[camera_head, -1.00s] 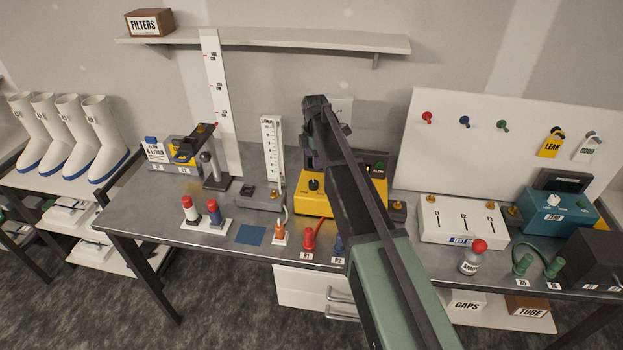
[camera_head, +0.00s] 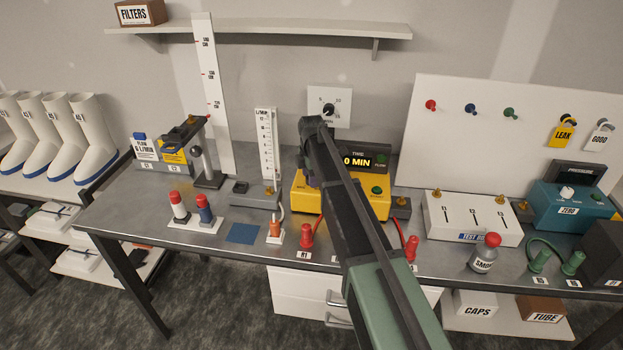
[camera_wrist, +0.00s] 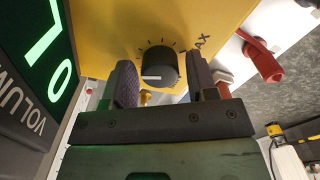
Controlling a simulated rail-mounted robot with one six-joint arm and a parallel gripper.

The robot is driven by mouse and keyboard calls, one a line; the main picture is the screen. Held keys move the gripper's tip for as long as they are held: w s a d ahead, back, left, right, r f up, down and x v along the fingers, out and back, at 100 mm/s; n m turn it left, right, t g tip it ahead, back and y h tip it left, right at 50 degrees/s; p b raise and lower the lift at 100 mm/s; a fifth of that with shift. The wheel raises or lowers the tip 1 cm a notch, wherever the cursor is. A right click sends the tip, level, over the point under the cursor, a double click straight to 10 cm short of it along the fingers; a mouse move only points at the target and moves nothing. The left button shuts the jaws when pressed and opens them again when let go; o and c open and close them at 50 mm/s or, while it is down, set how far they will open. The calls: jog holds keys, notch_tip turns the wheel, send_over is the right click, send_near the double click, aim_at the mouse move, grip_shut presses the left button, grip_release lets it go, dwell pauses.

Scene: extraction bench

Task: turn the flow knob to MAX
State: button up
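The flow knob (camera_wrist: 161,66) is a round black knob with a white pointer line, on the yellow pump's face (camera_wrist: 110,22). Tick marks run around it and the word MAX (camera_wrist: 203,42) is printed to its right. The pointer line faces left in the wrist view, away from MAX. My gripper (camera_wrist: 160,76) is open, one finger on each side of the knob, with visible gaps. In the head view the yellow pump (camera_head: 311,202) stands mid-bench; my arm hides the knob and gripper there. Its display (camera_head: 357,161) reads 0 MIN, partly covered.
A red connector (camera_head: 306,237) stands in front of the pump, with another red one (camera_head: 411,248) to the right. A flow tube (camera_head: 266,150) stands left of the pump. The white test box (camera_head: 470,220) is on the right. A wall dial (camera_head: 329,106) is behind.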

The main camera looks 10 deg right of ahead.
jog(key=c, duration=0.7)
jog(key=shift+o, duration=0.2)
